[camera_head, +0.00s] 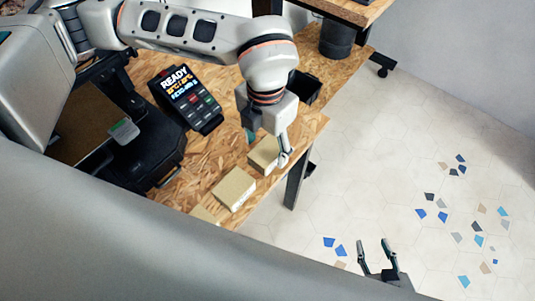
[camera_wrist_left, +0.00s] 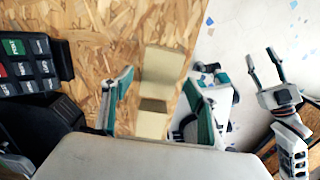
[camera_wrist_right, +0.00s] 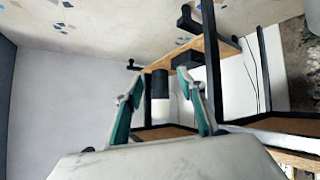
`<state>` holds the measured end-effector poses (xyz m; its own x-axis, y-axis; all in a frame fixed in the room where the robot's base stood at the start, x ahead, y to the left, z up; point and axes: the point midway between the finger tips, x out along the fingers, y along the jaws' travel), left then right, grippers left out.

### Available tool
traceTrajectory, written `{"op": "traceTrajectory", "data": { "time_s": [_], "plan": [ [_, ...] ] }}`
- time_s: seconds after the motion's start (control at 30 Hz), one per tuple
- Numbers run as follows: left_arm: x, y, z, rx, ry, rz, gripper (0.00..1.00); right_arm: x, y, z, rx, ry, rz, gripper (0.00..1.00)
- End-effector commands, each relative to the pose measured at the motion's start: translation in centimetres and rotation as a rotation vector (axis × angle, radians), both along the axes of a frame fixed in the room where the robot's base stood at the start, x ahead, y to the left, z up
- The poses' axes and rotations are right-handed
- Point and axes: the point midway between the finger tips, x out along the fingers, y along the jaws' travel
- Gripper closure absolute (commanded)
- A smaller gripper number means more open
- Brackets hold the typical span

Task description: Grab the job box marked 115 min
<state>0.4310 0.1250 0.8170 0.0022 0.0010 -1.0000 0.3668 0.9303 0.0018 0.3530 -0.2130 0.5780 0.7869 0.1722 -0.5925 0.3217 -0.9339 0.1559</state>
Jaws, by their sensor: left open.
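Several tan job boxes lie in a row along the wooden bench edge in the head view: one under my left gripper (camera_head: 264,154), one nearer the middle (camera_head: 235,188), and a partly hidden one (camera_head: 204,215). No minute marking is readable on any. My left gripper (camera_head: 268,148) is open above the farthest box. In the left wrist view, one box (camera_wrist_left: 163,66) shows between the fingertips and another (camera_wrist_left: 152,122) lies lower, between the fingers. I cannot tell whether the fingers touch a box. My right gripper (camera_head: 377,257) is open and empty over the floor, away from the bench.
A small black bin (camera_head: 304,88) sits behind my left gripper. A dark round container (camera_head: 337,40) stands farther back. The tiled floor on the right is clear.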

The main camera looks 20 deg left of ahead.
Motion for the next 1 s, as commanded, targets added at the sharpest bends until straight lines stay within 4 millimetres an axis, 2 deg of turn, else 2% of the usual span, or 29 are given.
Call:
{"op": "traceTrajectory", "data": {
  "time_s": [0.1,0.2,0.47,0.63,1.0],
  "plan": [
    [0.2,-0.1,-2.2,0.001,0.007,0.001,0.42,-0.2,0.0,-0.5,-0.004,0.005,0.002,0.6],
    [0.2,-0.1,-3.3,-0.001,0.006,0.0,0.42,0.0,-0.1,-0.6,-0.006,0.004,0.003,0.6],
    [0.3,-0.1,-3.5,0.0,0.002,-0.001,0.42,0.5,-0.1,0.2,-0.006,-0.011,0.002,0.6],
    [0.2,-0.1,-3.4,0.0,0.002,-0.001,0.86,0.6,-0.1,0.2,-0.006,-0.014,0.002,0.6],
    [0.3,-0.1,-2.9,-0.001,-0.001,0.0,0.86,0.4,-0.2,-0.1,-0.007,-0.007,0.001,0.6]
  ]
}}
